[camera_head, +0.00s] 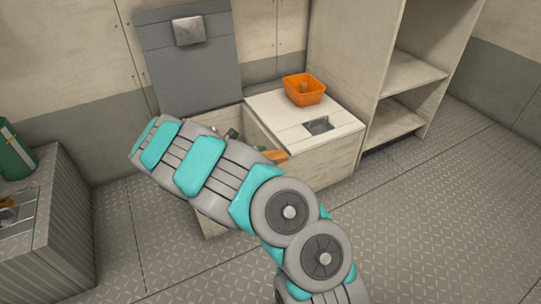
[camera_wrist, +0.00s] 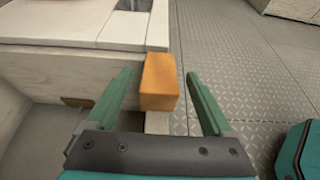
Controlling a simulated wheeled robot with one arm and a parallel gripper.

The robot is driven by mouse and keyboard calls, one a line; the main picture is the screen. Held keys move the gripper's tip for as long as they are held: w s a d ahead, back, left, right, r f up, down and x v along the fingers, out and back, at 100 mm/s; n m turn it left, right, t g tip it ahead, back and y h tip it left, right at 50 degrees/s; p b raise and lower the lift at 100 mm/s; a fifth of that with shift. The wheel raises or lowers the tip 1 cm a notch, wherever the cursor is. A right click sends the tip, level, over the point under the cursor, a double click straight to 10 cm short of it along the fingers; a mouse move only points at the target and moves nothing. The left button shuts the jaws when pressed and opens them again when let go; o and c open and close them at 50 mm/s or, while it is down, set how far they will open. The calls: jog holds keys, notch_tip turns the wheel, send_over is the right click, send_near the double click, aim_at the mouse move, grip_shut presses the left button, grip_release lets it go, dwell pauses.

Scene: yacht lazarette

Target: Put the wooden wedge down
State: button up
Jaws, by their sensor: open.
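The wooden wedge (camera_wrist: 160,82) shows in the wrist view as an orange-brown block between my fingers. It appears to rest on the narrow pale rim of the open locker (camera_wrist: 155,121). Its near end faces me. My gripper (camera_wrist: 160,74) is open, with a finger on each side of the wedge and visible gaps to both. In the head view an orange-brown piece (camera_head: 276,156), likely the wedge, shows at the locker's edge just above my arm. My arm hides most of the gripper there.
An orange bin (camera_head: 304,90) stands on the white locker top (camera_head: 335,114), beside a recessed latch. The grey lid (camera_head: 190,65) stands raised behind the open compartment. Shelves (camera_head: 412,75) stand right. A ribbed box (camera_head: 75,235) stands left. The floor (camera_head: 430,220) at right is clear.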

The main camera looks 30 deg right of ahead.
jog(key=p+v, duration=0.1)
jog(key=v, duration=0.7)
jog(key=shift+a+r, duration=0.2)
jog(key=shift+a, duration=0.15)
jog(key=s+d+r+m+g+y, duration=0.2)
jog(key=s+d+r+m+y, duration=0.15)
jog(key=s+r+m, duration=0.45)
jog(key=s+d+r+m+g+y, duration=0.25)
jog(key=s+d+r, duration=0.2)
jog(key=s, duration=0.75)
jog(key=s+a+m+t+y, duration=0.1)
jog(key=s+a+m+y, duration=0.2)
jog(key=s+a, duration=0.4)
jog(key=s+a+m+t+y, duration=0.1)
jog(key=s+a+m+y, duration=0.3)
jog(key=s, duration=0.9)
jog(key=a+m, duration=0.1)
jog(key=a, duration=0.2)
jog(key=shift+s+a, duration=0.2)
jog(key=shift+s, duration=0.2)
